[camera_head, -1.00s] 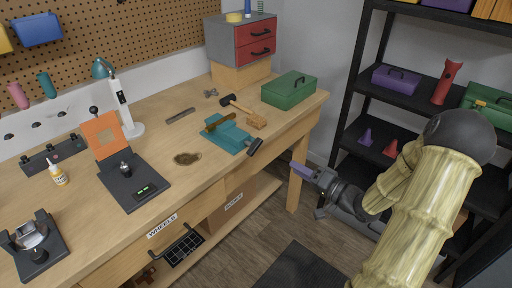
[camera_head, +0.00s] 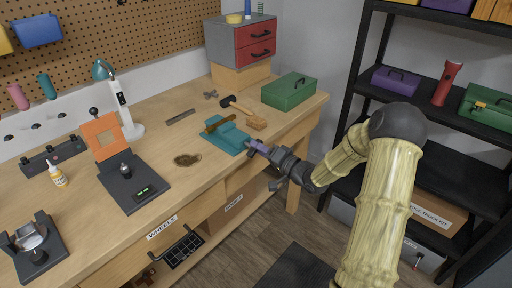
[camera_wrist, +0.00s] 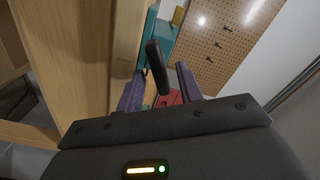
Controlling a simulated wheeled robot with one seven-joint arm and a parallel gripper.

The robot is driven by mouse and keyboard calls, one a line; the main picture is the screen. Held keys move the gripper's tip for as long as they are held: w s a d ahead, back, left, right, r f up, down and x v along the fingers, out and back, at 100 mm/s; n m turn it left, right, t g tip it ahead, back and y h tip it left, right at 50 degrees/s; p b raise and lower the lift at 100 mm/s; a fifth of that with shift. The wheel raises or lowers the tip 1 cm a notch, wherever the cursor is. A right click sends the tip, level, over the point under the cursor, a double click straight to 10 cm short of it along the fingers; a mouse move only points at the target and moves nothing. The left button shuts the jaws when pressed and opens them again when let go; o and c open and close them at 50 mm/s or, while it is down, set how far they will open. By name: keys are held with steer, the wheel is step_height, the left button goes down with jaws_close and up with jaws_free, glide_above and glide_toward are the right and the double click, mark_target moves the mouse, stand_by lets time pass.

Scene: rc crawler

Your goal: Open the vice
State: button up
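The teal vice (camera_head: 222,138) sits at the front edge of the workbench, with a brownish bar or plate across its top. Its teal body also shows in the wrist view (camera_wrist: 162,38). The vice's dark handle (camera_wrist: 157,68) stands slightly tilted between my two purple fingers in the wrist view. My gripper (camera_head: 258,147) is at the handle end of the vice, just off the bench edge, and mostly hides the handle in the head view. In the wrist view my gripper (camera_wrist: 160,86) is open, with gaps showing on both sides of the handle.
The wooden workbench (camera_head: 205,187) lies left of my arm. A dark shelf rack (camera_head: 420,107) stands to the right.

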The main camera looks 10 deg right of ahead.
steer(key=shift+x, duration=1.05)
jaws_close()
